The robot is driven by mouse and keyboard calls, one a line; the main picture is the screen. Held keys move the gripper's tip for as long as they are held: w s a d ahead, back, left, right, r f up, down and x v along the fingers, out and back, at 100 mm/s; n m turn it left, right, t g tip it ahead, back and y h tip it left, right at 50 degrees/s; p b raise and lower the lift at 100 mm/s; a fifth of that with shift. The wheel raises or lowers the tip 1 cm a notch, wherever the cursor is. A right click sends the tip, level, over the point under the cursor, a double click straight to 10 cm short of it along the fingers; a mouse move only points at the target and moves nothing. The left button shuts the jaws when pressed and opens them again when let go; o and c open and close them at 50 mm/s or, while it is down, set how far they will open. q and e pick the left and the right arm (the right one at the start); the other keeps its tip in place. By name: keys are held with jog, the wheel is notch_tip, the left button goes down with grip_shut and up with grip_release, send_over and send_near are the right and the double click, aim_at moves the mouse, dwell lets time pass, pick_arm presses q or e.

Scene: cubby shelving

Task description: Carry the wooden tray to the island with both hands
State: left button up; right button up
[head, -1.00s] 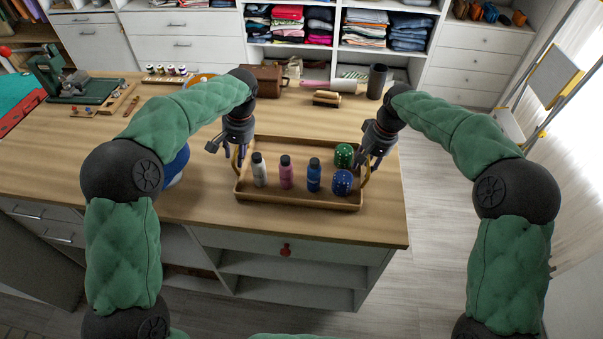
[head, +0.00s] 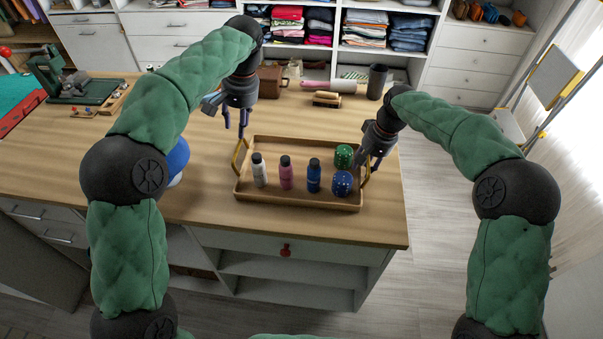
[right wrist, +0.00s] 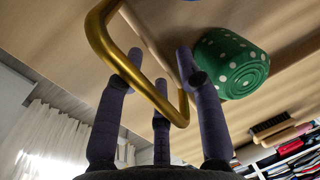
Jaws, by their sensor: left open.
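The wooden tray (head: 300,202) rests on the wooden worktop. In it stand a white bottle (head: 259,171), a pink bottle (head: 286,174), a blue bottle (head: 314,177), a green dotted item (head: 344,156) and a blue dotted item (head: 342,184). My left gripper (head: 235,131) is open and empty, above and apart from the tray's left gold handle (head: 240,156). My right gripper (head: 370,162) is at the right handle. In the right wrist view, that gold handle (right wrist: 141,83) passes among the spread fingers; whether they grip it is unclear.
The worktop (head: 190,212) has free room left of the tray. A blue round object (head: 178,160) lies partly behind my left arm. The worktop's right edge is close to the tray.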

notch_tip(320, 180, up, 12)
jog(key=d, duration=0.2)
jog(key=shift+d, duration=0.15)
jog(key=shift+s+f, duration=0.1)
jog(key=shift+f, duration=0.05)
dwell(0.5)
